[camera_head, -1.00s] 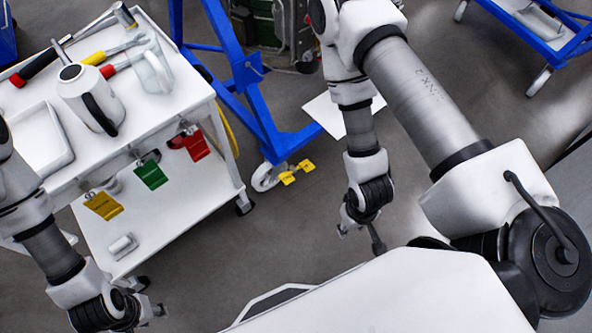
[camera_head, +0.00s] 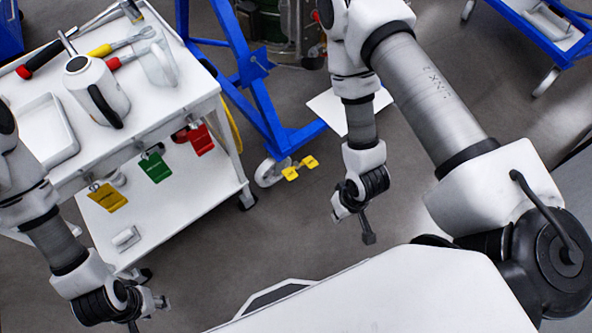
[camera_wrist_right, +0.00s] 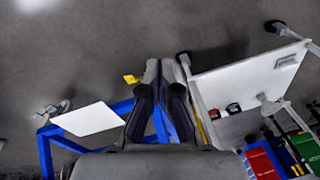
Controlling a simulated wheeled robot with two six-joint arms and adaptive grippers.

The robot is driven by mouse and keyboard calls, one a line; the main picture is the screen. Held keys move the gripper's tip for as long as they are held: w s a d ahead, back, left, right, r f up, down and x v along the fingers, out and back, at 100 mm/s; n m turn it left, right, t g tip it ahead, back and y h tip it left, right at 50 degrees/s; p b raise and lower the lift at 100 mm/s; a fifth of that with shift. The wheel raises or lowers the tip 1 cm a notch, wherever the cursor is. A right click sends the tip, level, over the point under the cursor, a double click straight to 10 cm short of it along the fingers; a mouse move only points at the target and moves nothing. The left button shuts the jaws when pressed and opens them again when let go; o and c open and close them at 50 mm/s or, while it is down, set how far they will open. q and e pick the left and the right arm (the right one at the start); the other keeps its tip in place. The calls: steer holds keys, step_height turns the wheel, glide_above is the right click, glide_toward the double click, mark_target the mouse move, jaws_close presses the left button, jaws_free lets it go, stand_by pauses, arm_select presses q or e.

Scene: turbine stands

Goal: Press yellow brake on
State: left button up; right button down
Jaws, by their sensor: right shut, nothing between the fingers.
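The yellow brake (camera_head: 300,168) is a pair of small yellow pedals on a caster at the foot of the blue stand (camera_head: 262,105). It also shows in the right wrist view (camera_wrist_right: 131,79), left of the fingertips. My right gripper (camera_head: 368,238) is shut and empty. It hangs apart from the brake, to its lower right in the head view. In the right wrist view its dark fingers (camera_wrist_right: 158,85) cover part of the blue stand. My left gripper (camera_head: 148,310) is at the lower left, away from the brake; I cannot tell its opening.
A white plate (camera_head: 340,105) lies beside the stand's foot. Another blue stand (camera_head: 550,35) is at top right. Floor between brake and right gripper is clear.

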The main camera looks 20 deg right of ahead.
steer(key=w+f+n+t+y+b, duration=0.2)
steer(key=w+f+t+y+b, duration=0.15)
steer(key=w+f+b, duration=1.55)
steer(key=t+b, duration=0.4)
steer(key=b, duration=2.2)
glide_above(288, 172)
steer(key=s+d, duration=0.2)
steer(key=s, duration=0.1)
steer(key=shift+h, duration=0.25)
steer(key=f, duration=2.1)
steer(key=shift+w+d+f, duration=0.2)
steer(key=shift+f, duration=0.05)
steer(key=f+b, duration=0.2)
steer(key=shift+w+a+f, duration=0.1)
steer(key=shift+a+f, duration=0.2)
steer(key=shift+f, duration=0.05)
steer(key=shift+a+f+b, duration=0.15)
steer(key=shift+f+b, duration=0.15)
steer(key=shift+f, duration=0.1)
